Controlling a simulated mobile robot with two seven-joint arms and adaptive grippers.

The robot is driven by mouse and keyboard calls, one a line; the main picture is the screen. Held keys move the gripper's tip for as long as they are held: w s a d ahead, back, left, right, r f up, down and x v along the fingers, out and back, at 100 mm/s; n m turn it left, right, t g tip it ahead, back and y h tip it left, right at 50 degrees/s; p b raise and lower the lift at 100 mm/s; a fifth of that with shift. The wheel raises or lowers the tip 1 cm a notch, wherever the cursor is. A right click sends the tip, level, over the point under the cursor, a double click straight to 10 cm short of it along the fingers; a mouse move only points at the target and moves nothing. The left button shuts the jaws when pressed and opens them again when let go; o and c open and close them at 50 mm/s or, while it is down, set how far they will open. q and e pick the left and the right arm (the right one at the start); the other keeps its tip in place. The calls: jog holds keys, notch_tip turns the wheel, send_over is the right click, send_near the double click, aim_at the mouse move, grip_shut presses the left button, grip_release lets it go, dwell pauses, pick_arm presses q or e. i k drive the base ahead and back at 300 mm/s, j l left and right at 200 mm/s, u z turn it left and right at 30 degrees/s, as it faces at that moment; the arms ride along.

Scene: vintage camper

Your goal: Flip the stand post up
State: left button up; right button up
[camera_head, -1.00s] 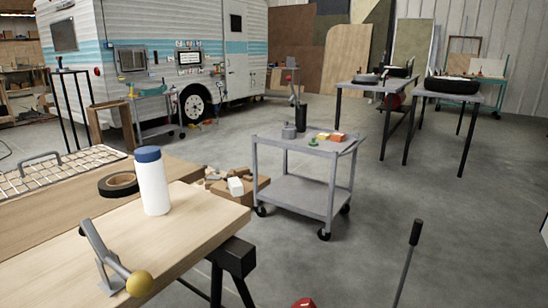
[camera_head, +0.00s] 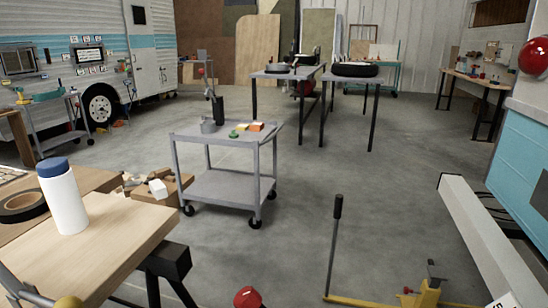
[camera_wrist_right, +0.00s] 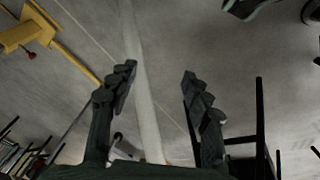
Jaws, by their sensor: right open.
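My right gripper (camera_wrist_right: 160,95) shows in the right wrist view with its two dark fingers apart and open. A pale, narrow bar or strip (camera_wrist_right: 143,85) runs lengthwise between the fingers in the picture; I cannot tell whether it touches them. No part is clearly recognisable as the stand post. A yellow floor device (camera_head: 428,295) with a long black-gripped lever (camera_head: 334,240) is at the bottom of the head view. Yellow metal (camera_wrist_right: 28,30) also shows at the upper left of the wrist view. My left gripper is not in view.
A white beam (camera_head: 485,240) and a blue-and-white body (camera_head: 525,150) stand at the right. A wooden bench (camera_head: 110,240) with a blue-capped bottle (camera_head: 64,200) is at the left. A grey cart (camera_head: 225,190) stands beyond.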

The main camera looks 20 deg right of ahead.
aim_at(437, 275)
jog(key=z, duration=1.8)
